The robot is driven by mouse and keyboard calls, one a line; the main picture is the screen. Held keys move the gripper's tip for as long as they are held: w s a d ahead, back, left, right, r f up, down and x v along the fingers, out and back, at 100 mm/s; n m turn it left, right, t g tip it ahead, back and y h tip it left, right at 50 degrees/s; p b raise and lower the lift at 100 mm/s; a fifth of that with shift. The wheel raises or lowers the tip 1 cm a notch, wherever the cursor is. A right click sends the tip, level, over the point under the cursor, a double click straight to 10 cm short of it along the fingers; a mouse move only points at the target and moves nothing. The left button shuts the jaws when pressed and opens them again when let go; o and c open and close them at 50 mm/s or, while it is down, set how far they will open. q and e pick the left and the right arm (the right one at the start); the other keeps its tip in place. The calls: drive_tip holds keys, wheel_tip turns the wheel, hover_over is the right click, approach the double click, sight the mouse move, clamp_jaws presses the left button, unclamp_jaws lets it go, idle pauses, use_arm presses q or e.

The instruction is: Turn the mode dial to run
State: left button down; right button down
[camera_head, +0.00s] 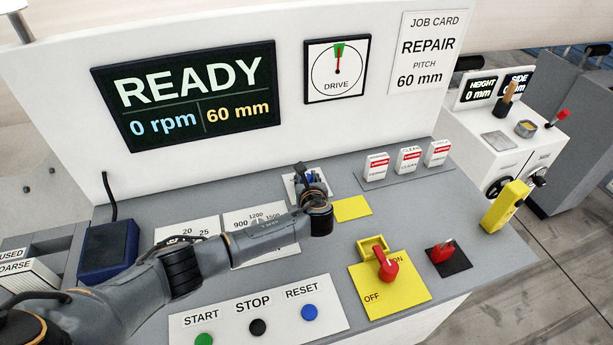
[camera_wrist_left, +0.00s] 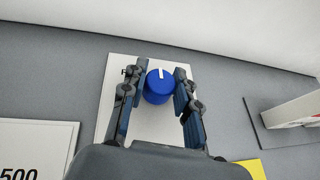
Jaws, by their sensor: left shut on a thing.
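The mode dial is a round blue knob (camera_wrist_left: 158,88) with a white pointer mark, standing on a white plate (camera_wrist_left: 112,92) in the left wrist view. The pointer mark is toward the far side of the knob. My left gripper (camera_wrist_left: 160,87) is around the knob, one finger on each side, shut on it. In the head view my left gripper (camera_head: 309,182) is over the white plate (camera_head: 290,187) at the back middle of the console and hides most of the dial and its labels. The right gripper is not in view.
The screen (camera_head: 188,97) reads READY, 0 rpm, 60 mm. A drive gauge (camera_head: 337,70) and a REPAIR job card (camera_head: 424,52) are on the back panel. START, STOP and RESET buttons (camera_head: 258,326) are in front. A red switch (camera_head: 388,268) on a yellow plate is at right.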

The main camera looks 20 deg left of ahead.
use_arm(q)
drive_tip(key=shift+d+f+n+g+y+b, duration=0.15)
drive_tip(key=shift+n+g+y+b, duration=0.3)
drive_tip(key=shift+n+y, duration=0.55)
drive_tip(key=shift+n+g+y+b, duration=0.65)
drive_tip(key=shift+n+g+y, duration=0.1)
drive_tip(key=shift+n+y, duration=0.15)
drive_tip(key=shift+n+g+y+b, duration=0.8)
drive_tip(key=shift+n+b, duration=0.2)
drive_tip(key=shift+b, duration=0.2)
drive_tip(key=shift+n+g+y+b, duration=0.6)
drive_tip(key=shift+n+g+b, duration=0.3)
drive_tip(key=shift+b, duration=0.15)
drive_tip(key=shift+r, duration=0.2)
drive_tip(key=c, duration=1)
unclamp_jaws()
